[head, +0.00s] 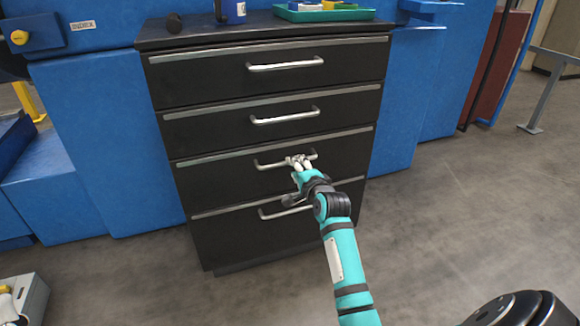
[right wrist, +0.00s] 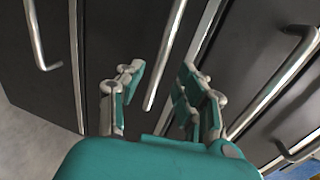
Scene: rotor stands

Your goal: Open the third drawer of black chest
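The black chest (head: 200,225) has drawers stacked one above another, each with a silver bar handle; all look shut. The third drawer (head: 215,180) from the top has its handle (head: 270,165) partly hidden by my right gripper (head: 300,160). In the right wrist view, my right gripper (right wrist: 160,95) has its two fingers apart. The end of the third drawer's handle (right wrist: 166,55) lies between them, with visible gaps to each finger. I cannot tell how deep the bar sits between the fingertips. My left gripper is not in view.
The fourth drawer's handle (head: 285,211) is just below my right wrist. A green tray (head: 323,15) and a blue container (head: 234,12) stand on the chest. Blue cabinets (head: 105,140) flank it. The grey floor (head: 455,215) in front is open.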

